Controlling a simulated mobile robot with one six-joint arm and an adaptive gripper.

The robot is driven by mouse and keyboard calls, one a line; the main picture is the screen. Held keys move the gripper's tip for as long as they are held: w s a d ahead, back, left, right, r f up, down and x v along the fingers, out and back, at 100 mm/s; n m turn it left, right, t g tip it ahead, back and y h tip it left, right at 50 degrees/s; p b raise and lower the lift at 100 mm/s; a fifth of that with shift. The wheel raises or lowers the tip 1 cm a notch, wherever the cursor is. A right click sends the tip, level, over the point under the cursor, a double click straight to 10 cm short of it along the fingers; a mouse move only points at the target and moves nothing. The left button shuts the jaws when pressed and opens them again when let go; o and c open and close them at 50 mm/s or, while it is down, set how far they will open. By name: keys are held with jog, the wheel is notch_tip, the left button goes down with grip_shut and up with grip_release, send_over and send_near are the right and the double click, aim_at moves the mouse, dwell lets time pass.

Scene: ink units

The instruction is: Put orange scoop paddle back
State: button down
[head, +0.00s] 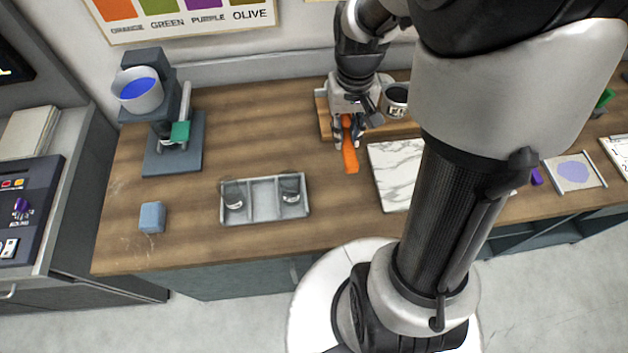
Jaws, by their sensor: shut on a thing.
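The orange scoop paddle (350,159) is in my gripper (348,130), near the back of the wooden table. My gripper points down and is shut on the paddle's upper part. The paddle's flat orange end sticks out below the fingers, towards the table's front. I cannot tell whether it touches anything beneath. A light wooden tray or stand (324,119) lies just behind and around my gripper. My gripper and arm hide much of it.
A dark cup (396,95) stands right of my gripper. A white marble slab (393,168) lies to the right front. A blue cube (152,217) and a grey stand (172,160) are further left. The table's middle left is clear.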

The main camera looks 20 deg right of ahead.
notch_tip(320, 180, down, 20)
jog(key=b, duration=0.5)
jog(key=shift+d, duration=0.1)
jog(key=shift+r, duration=0.15)
jog(key=c, duration=1.4)
grip_release()
jog(key=shift+c, duration=0.2)
notch_tip(320, 180, up, 12)
jog(key=r+p, duration=0.1)
jog(key=p, duration=0.2)
notch_tip(320, 180, up, 11)
jog(key=n+t, duration=0.1)
jog(key=t, duration=0.1)
send_over(339, 184)
jog(key=s+a, duration=0.3)
jog(key=a, duration=0.2)
jog(key=s+a+r+n+t, duration=0.1)
jog(key=s+a+r, duration=0.1)
jog(key=s+r, duration=0.2)
jog(key=s+a+r+n+t, duration=0.1)
jog(key=s+a+r, duration=0.2)
jog(key=s, duration=0.3)
jog(key=shift+s+a+r, duration=0.3)
jog(key=shift+s+r, duration=0.05)
jog(key=shift+r, duration=0.05)
